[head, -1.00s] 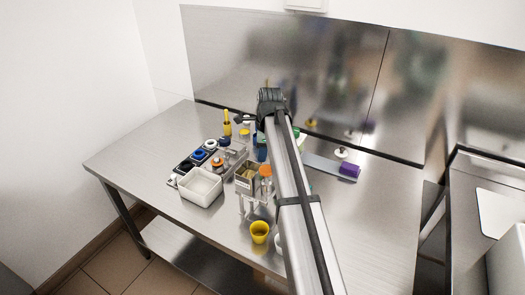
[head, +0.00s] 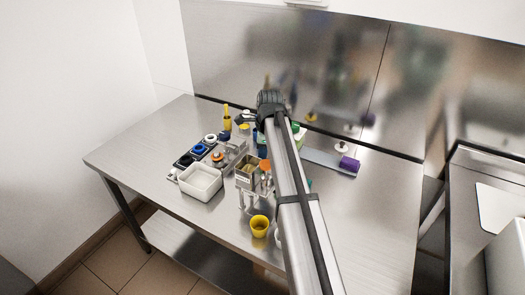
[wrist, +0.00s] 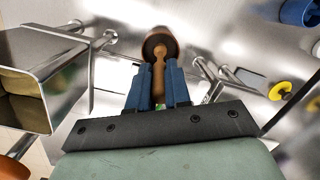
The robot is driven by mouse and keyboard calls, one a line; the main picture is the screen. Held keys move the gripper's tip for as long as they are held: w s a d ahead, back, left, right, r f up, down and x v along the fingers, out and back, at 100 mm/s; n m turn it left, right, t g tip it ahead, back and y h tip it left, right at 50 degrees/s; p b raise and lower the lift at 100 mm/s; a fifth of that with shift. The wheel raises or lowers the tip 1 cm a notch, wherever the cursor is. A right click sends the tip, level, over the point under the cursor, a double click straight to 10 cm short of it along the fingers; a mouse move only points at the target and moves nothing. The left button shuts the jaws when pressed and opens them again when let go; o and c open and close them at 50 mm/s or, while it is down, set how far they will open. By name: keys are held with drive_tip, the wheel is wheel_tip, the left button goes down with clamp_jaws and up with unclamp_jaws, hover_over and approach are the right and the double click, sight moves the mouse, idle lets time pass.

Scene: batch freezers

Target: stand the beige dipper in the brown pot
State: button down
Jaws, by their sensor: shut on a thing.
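In the wrist view, the blue fingers of my gripper (wrist: 158,82) are shut on a slim tan-brown handle, which I take for the beige dipper (wrist: 158,77). Just beyond the fingertips is a round, dark brown rim, probably the brown pot (wrist: 149,41). The dipper's far end overlaps the middle of this rim. I cannot tell whether it is inside the pot or only in front of it. In the head view my arm hides the fingers, the dipper and the pot.
A metal box on legs (wrist: 20,84) is close on the left in the wrist view. In the head view, a white tray (head: 200,194), a yellow cup (head: 259,226) and a purple-ended item (head: 349,165) are on the steel table. The table's right side is mostly clear.

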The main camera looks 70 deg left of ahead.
drive_tip(key=shift+f, duration=0.6)
drive_tip(key=c, duration=0.5)
unclamp_jaws()
drive_tip(key=shift+r, duration=0.15)
drive_tip(key=shift+r, duration=3.35)
